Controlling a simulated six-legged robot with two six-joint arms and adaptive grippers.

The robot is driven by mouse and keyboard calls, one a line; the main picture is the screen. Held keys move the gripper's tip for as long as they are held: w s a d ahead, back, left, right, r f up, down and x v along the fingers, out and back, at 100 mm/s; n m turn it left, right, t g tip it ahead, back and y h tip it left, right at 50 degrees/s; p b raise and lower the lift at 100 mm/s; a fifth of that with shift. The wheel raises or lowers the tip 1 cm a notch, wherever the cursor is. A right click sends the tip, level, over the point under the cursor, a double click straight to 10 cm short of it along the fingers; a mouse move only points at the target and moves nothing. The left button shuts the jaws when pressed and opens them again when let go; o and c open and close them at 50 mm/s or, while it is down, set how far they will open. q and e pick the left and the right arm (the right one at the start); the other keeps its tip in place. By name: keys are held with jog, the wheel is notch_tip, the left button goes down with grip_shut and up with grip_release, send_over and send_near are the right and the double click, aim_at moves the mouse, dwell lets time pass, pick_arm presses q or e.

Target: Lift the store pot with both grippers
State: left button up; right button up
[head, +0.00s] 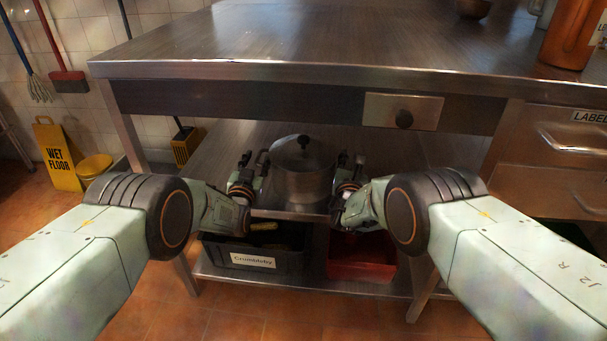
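The store pot (303,178) is a steel pot with a lid and a dark knob. It stands on the middle shelf under the steel table. My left gripper (262,168) is at the pot's left side, by its handle. My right gripper (343,170) is at the pot's right side, by the other handle. Both grippers are small and dark in the head view. I cannot tell whether their fingers are open or shut, or whether they touch the handles.
The steel tabletop (300,40) overhangs the pot. A dark crate (228,257) labelled Crumbleby and a red bin (362,270) sit on the lower shelf. A drawer (403,110) is above right. A yellow wet floor sign (57,155) stands at the left.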

pick_arm(q)
jog(key=c, duration=0.5)
pick_arm(e)
grip_shut()
pick_arm(q)
grip_shut()
jog(key=shift+w+r, duration=0.1)
jog(key=shift+r, duration=0.05)
pick_arm(e)
jog(key=shift+w+r, duration=0.1)
jog(key=shift+r, duration=0.05)
